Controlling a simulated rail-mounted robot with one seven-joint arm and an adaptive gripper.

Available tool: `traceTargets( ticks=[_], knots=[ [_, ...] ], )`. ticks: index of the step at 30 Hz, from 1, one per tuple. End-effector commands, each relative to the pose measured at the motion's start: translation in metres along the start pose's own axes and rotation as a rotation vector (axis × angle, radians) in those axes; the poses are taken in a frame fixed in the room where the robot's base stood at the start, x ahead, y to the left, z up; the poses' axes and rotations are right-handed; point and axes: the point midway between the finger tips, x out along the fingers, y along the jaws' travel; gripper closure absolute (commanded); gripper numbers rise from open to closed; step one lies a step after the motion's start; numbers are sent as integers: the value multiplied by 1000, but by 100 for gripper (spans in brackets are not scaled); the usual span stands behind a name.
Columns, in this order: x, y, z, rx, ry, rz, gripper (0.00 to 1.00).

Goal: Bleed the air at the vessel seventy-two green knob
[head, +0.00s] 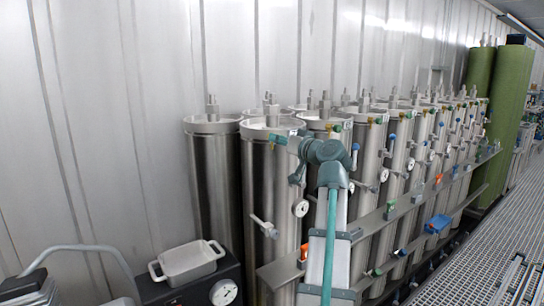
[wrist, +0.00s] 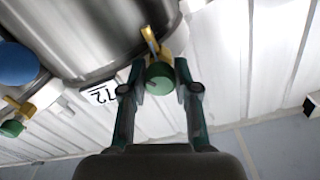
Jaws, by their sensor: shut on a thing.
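The green knob (wrist: 159,77) sits on a small brass valve (wrist: 150,40) at the rim of a steel vessel (wrist: 80,30). A tag reading 72 (wrist: 103,93), upside down, is beside it in the wrist view. My gripper (wrist: 160,72) has one finger on each side of the knob and is shut on it. In the head view my gripper (head: 288,142) is at the top of the front steel vessel (head: 265,190). There the knob is mostly hidden by the fingers.
Another green knob (wrist: 12,128) and a blue round part (wrist: 17,63) are at the left of the wrist view. More steel vessels (head: 370,150) stand in a row to the right. A white tray (head: 188,262) lies at lower left. A grated walkway (head: 480,260) is clear at right.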

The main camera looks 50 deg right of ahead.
Motion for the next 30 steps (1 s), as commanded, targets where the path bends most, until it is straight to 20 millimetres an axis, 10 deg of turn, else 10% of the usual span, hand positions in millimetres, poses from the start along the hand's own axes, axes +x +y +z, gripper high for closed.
traceTargets(
  ticks=[30],
  knots=[
    [0,0,0,-354,-1,0,100]
  ],
)
